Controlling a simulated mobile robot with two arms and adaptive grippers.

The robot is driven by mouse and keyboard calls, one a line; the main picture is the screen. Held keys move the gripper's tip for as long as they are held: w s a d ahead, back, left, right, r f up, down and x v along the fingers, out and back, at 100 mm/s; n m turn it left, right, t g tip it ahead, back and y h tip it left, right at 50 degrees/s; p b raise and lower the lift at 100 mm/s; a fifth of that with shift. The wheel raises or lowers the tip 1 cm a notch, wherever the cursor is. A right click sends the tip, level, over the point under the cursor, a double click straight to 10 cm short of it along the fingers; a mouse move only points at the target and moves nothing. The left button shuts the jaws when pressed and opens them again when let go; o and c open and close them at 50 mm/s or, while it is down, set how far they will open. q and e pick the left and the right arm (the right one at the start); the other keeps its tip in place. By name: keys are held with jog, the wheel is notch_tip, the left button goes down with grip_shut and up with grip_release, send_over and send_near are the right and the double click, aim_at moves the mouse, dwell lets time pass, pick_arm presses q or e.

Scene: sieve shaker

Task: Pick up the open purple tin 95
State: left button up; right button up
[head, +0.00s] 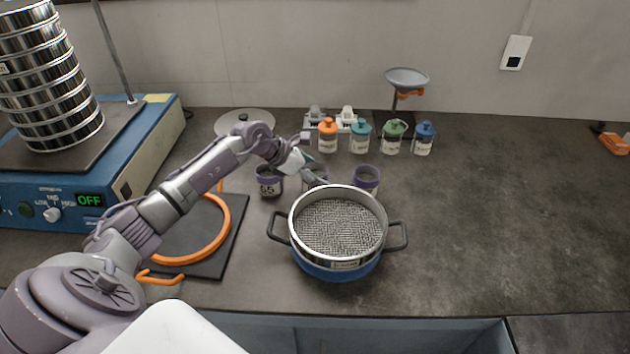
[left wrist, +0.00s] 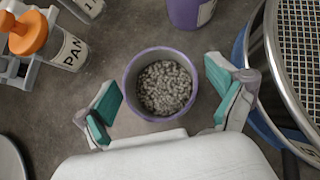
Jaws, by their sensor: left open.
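Three open purple tins stand in a row behind the sieve in the head view. The left tin (head: 268,184) has a label that seems to read 65. The middle tin (head: 319,172) is partly hidden by my left gripper (head: 308,168), and its number cannot be read. The right tin (head: 366,178) stands apart. In the left wrist view, the middle tin (left wrist: 161,84) holds grey granules and sits between the spread fingers of my left gripper (left wrist: 168,98), with gaps on both sides. Part of another purple tin (left wrist: 190,12) shows at the top. My right gripper is not in view.
A blue-based sieve (head: 338,228) with handles stands close in front of the tins. Colored-cap bottles (head: 360,138) stand behind them. The shaker (head: 80,185) reads OFF at left, near an orange ring (head: 226,230).

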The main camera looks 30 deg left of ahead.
pick_arm(q)
jog(key=shift+c, duration=0.2)
jog(key=c, duration=1.3)
